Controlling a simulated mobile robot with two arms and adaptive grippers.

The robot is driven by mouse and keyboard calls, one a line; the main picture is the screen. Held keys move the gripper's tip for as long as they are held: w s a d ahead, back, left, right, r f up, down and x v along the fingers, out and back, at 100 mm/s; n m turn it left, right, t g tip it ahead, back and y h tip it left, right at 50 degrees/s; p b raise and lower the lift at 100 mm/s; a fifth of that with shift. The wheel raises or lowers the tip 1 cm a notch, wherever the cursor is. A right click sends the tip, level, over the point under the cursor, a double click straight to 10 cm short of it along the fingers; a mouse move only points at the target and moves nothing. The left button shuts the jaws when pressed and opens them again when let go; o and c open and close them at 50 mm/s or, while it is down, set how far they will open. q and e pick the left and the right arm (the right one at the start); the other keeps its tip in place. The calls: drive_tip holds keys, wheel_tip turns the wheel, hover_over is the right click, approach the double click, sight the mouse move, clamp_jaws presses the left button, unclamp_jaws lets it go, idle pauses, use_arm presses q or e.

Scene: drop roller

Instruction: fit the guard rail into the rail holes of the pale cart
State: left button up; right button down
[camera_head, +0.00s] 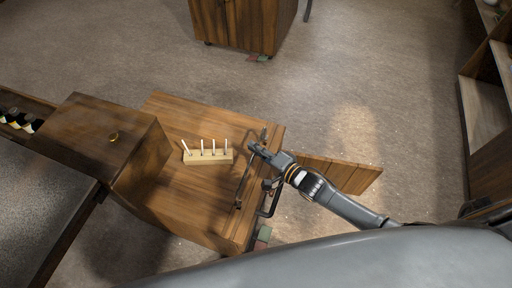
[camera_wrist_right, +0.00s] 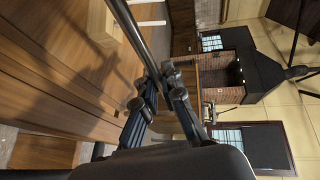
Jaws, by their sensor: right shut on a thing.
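The guard rail (camera_head: 245,179) is a thin dark bar lying lengthwise over the right edge of the wooden cart top (camera_head: 205,118). In the right wrist view the rail (camera_wrist_right: 129,28) runs from the top down to the fingers. My right gripper (camera_head: 254,149) is shut on the rail, nearer its far end; its fingers (camera_wrist_right: 164,76) also show in the wrist view. Small dark fittings show near both rail ends. I cannot tell whether the rail ends are in holes; the holes are too small to make out. My left gripper is not in view.
A pale block with several white pegs (camera_head: 208,157) stands on the cart top, one peg tilted. A wooden box with a brass knob (camera_head: 113,136) is at left. A dark handle (camera_head: 269,202) and a wooden flap (camera_head: 340,173) project from the cart's right side. Another cabinet (camera_head: 235,22) stands behind.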

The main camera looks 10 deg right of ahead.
drive_tip(key=shift+f+b, duration=1.5)
drive_tip(key=shift+f, duration=0.35)
drive_tip(key=c, duration=1.4)
unclamp_jaws()
drive_tip(key=shift+s, duration=0.1)
drive_tip(key=v, duration=1.2)
